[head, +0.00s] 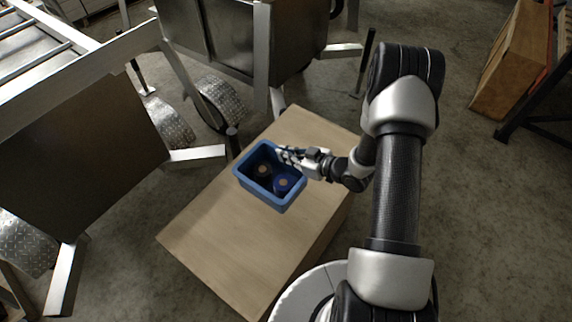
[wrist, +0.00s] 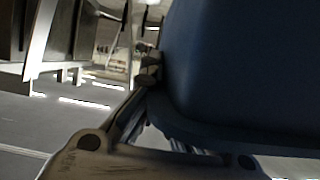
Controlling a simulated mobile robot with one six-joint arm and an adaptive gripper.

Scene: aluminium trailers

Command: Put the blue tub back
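The blue tub (head: 257,193) is an open box on top of the wooden box, upright as far as I can tell. It holds two round dark things with tan centres, one black (head: 264,170) and one blue (head: 284,183). My gripper (head: 287,156) reaches in from the right at the tub's far right rim, with its fingers across the wall. In the wrist view the tub (wrist: 240,70) fills the upper right. One finger meets its edge and the other is hidden behind it, so the gripper looks shut on the wall.
The wooden box (head: 220,235) has bare top in front of and behind the tub. Metal trailers (head: 80,150) with wheels and fenders stand to the left and behind. A brown wooden case (head: 512,60) stands at the far right. Open floor (head: 480,220) lies to the right.

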